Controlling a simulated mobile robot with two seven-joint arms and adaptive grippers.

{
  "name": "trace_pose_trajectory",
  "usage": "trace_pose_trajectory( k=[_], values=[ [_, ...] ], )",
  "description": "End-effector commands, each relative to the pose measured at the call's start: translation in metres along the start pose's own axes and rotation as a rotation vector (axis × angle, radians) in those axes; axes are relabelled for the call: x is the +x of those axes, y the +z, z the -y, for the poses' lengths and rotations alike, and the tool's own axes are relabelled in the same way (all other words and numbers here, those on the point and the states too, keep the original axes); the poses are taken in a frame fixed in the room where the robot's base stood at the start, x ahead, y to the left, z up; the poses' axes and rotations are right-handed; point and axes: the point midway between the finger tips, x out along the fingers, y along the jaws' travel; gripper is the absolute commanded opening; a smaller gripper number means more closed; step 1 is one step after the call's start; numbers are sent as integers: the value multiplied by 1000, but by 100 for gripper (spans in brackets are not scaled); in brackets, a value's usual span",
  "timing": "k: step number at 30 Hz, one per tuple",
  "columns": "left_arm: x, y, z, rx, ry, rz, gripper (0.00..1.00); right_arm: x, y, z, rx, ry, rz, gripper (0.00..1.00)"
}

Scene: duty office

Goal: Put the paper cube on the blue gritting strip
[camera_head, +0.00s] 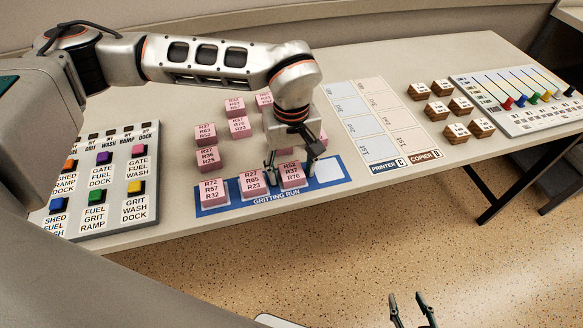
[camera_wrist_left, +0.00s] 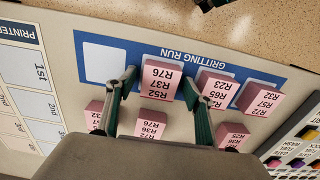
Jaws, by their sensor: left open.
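The blue gritting strip (camera_head: 205,209) lies along the table's front edge, labelled GRITTING RUN. Three pink paper cubes stand on it: R72 R57 R32 (camera_head: 213,192), a middle one ending R65 R23 (camera_head: 252,184) and R52 R37 R76 (camera_head: 291,176). The white slot (camera_head: 328,168) at its right end is empty. My left gripper (camera_head: 293,163) is open, its fingers on either side of the R52 R37 R76 cube. That cube (camera_wrist_left: 160,80) shows between the fingertips in the left wrist view; contact cannot be told. My right gripper (camera_head: 411,298) is open and empty at the bottom edge, off the table.
Several more pink cubes (camera_head: 207,158) stand behind the strip, some partly hidden by my left arm. A button panel (camera_head: 100,180) is at left. The printer and copier sheet (camera_head: 366,120), wooden blocks (camera_head: 438,111) and a slider board (camera_head: 520,100) are at right.

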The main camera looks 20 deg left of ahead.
Motion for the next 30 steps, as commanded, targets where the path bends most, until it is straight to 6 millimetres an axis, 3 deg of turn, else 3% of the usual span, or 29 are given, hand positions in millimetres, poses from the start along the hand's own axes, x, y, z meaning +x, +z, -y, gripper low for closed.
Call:
trace_pose_trajectory(
  k=[7, 21, 30],
  values=[
    [-18, -1, -1, 0, 2, -4, 52, -1, -3, -1, 1, 0, -4, 40],
    [-107, -1, 0, -1, 2, -3, 52, -3, -8, 0, 6, -3, -6, 40],
    [-123, 0, 0, 0, 0, 0, 52, -3, -4, 2, 8, -6, 0, 40]
  ],
)
